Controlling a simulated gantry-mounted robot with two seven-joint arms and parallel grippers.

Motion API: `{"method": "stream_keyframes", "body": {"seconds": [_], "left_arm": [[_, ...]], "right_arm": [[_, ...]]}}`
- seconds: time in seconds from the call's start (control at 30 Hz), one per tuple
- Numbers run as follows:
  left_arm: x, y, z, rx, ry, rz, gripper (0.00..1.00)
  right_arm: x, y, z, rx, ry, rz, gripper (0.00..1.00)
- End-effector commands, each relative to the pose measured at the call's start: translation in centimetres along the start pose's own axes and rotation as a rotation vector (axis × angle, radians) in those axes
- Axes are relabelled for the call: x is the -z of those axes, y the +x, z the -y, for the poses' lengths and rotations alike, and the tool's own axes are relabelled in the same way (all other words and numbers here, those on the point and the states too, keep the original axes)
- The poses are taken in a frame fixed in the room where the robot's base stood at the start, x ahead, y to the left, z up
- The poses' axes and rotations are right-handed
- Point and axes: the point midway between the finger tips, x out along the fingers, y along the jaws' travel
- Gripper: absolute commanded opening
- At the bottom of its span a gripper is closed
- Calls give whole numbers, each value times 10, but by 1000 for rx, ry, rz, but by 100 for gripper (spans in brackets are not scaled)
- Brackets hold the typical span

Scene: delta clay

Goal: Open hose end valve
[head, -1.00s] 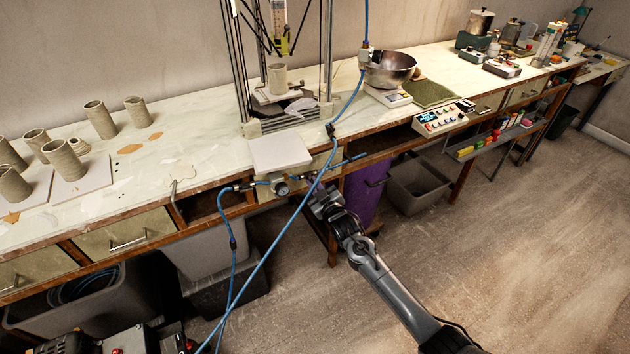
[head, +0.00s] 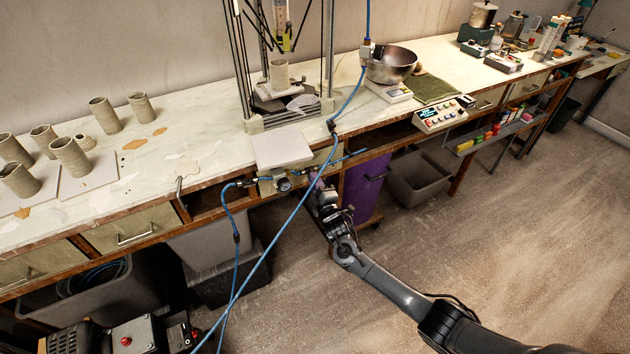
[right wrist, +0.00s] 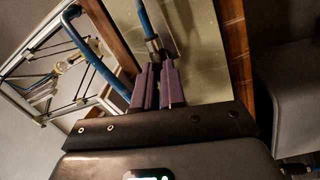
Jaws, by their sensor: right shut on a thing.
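The fingers hide most of that part. A metal fitting (right wrist: 153,47) and a blue hose (right wrist: 143,18) lead away just beyond the fingertips. Whether the valve is open or closed cannot be told. My left gripper is not in view.
A long blue hose (head: 278,232) crosses in front of the bench, near the gripper. A white board (head: 282,148) lies above the gauge. A purple bin (head: 366,187) stands behind my right arm, with a grey bin (head: 418,178) beside it. The floor at right is clear.

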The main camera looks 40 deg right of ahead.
Motion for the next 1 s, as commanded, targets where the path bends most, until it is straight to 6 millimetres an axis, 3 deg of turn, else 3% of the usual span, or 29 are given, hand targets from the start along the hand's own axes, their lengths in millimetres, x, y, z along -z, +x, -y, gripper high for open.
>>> {"method": "stream_keyframes", "body": {"seconds": [0.4, 0.87, 0.9, 1.0], "left_arm": [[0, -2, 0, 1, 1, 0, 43], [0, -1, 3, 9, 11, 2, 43], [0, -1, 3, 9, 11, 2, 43], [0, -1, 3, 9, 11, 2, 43]], "right_arm": [[0, 0, 1, -25, -157, -1, 0], [0, 0, 1, -27, -169, 0, 0], [0, 0, 1, -27, -169, 0, 12], [0, 0, 1, -26, -169, 0, 27]]}}
